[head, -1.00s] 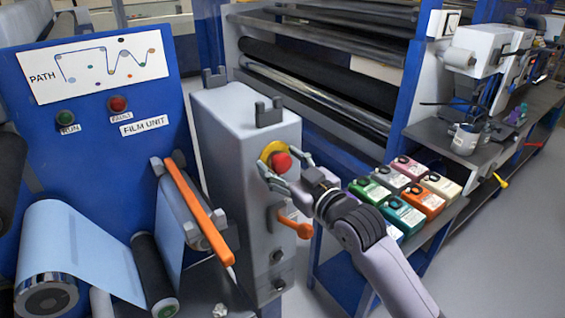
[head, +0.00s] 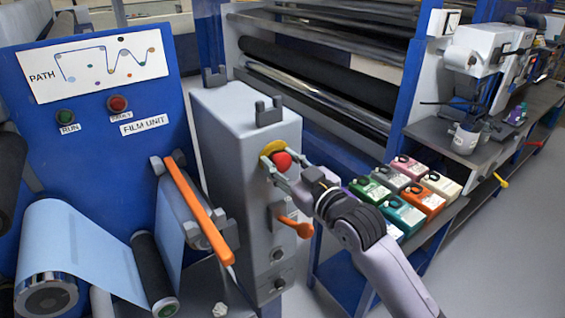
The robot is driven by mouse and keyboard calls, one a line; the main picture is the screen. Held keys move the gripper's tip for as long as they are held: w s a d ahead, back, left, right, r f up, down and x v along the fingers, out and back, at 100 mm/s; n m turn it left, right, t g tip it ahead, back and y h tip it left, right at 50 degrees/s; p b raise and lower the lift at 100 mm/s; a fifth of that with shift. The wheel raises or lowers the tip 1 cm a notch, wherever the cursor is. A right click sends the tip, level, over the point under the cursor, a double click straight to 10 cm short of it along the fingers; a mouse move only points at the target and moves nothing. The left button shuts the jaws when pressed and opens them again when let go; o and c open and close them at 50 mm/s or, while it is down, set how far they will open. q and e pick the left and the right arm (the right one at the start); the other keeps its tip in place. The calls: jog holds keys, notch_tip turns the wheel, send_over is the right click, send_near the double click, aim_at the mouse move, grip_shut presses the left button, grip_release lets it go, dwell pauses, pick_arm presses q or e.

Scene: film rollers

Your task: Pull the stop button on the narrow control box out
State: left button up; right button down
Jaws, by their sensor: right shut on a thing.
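The narrow control box (head: 240,140) is a tall grey cabinet in the middle of the head view. Its red stop button (head: 282,160) sits on a yellow plate (head: 273,147) high on its right-hand face. My right gripper (head: 275,168) comes in from the right and is shut on the red button, with a finger on either side of it. An orange lever (head: 297,227) sticks out of the same face below the gripper. My left gripper is not in view.
A blue FILM UNIT panel (head: 140,150) with an orange-edged bar (head: 200,208) and film rollers stands at left. A grey workbench (head: 480,145) runs behind.

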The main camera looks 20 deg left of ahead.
jog(key=shift+s+d, duration=0.15)
jog(key=shift+d, duration=0.05)
jog(key=shift+s+d+f, duration=0.1)
jog(key=shift+s+d, duration=0.15)
jog(key=c, duration=1.4)
grip_release()
jog(key=shift+o, duration=1.4)
jog(key=shift+s+d, duration=0.1)
jog(key=shift+d, duration=0.05)
jog(key=shift+o, duration=0.7)
